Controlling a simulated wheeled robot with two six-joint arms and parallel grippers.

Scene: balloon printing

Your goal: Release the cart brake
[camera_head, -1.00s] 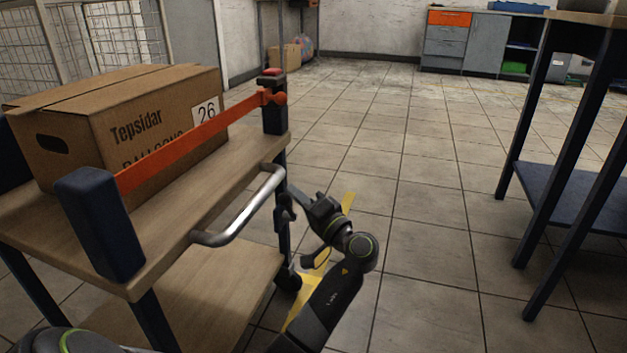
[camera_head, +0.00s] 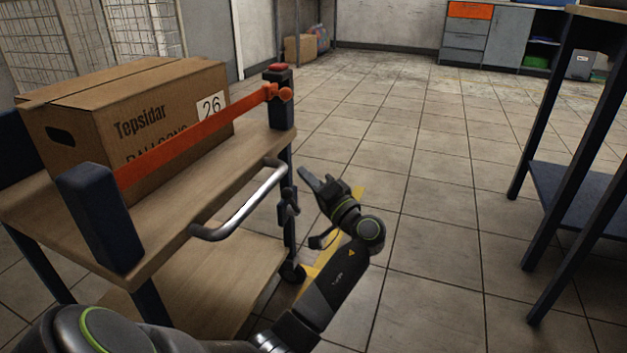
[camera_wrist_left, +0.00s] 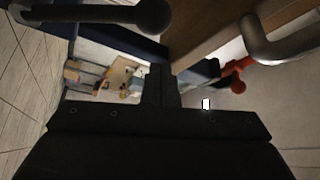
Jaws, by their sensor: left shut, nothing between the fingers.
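The cart (camera_head: 215,170) stands at the left, with a wooden top, dark blue posts and a curved metal handle (camera_head: 245,208) on its near side. A dark lever-like part (camera_head: 288,203) sits on the far right post below the top; I cannot tell for sure that it is the brake. My left gripper (camera_head: 303,172) is shut and empty, just right of that post and apart from the handle. In the left wrist view, its closed fingers (camera_wrist_left: 160,85) point along the cart's side. A black round-ended rod (camera_wrist_left: 150,17) lies above them, and the handle (camera_wrist_left: 265,45) is at upper right.
A cardboard box (camera_head: 135,125) sits on the cart behind an orange bar (camera_head: 200,135). A red cap (camera_head: 278,67) tops the far post. A dark blue table (camera_head: 560,190) stands at the right. The tiled floor (camera_head: 430,200) between is clear.

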